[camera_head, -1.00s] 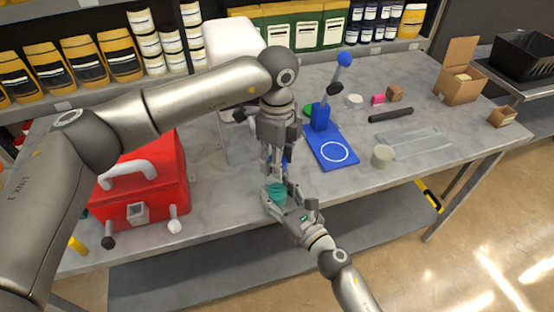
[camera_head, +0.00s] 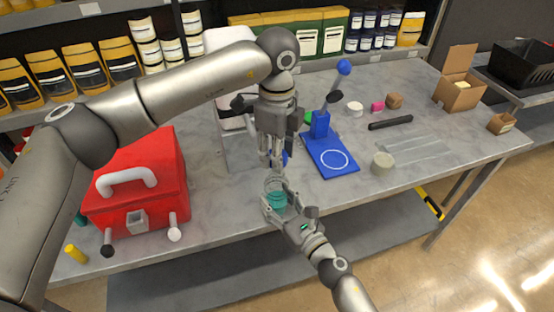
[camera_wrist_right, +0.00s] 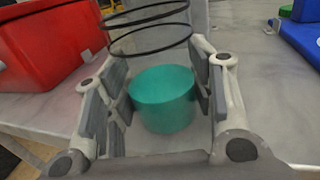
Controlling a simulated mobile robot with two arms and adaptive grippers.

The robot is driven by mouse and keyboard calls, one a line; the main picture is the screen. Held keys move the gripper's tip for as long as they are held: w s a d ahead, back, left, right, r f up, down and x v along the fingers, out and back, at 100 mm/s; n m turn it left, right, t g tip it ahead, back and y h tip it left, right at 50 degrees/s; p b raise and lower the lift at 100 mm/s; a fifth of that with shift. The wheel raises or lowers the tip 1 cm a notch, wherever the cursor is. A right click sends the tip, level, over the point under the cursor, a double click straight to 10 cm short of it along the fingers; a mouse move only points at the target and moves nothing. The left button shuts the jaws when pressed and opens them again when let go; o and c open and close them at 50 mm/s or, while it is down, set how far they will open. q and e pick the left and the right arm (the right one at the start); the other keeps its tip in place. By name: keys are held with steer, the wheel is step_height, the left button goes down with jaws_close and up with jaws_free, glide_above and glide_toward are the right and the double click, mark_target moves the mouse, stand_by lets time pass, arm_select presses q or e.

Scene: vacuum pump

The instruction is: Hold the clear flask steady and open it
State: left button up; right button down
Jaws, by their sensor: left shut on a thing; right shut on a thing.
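The clear flask (camera_head: 275,185) with teal contents (camera_head: 278,201) stands out over the table's front edge, roughly upright. My right gripper (camera_head: 276,203) is shut around its lower part from the front. In the right wrist view, the teal contents (camera_wrist_right: 163,98) show between the two fingers, with dark rings of the see-through flask (camera_wrist_right: 148,28) above. My left gripper (camera_head: 273,162) points straight down above the flask's mouth, a small gap apart. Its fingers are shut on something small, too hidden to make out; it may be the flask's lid.
A red toolbox (camera_head: 160,210) stands at left on the grey table (camera_head: 235,210). A white device (camera_head: 238,120) stands behind my left gripper.

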steer(key=c, duration=0.6)
jaws_free()
steer(key=shift+o, duration=0.2)
steer(key=shift+s, duration=0.1)
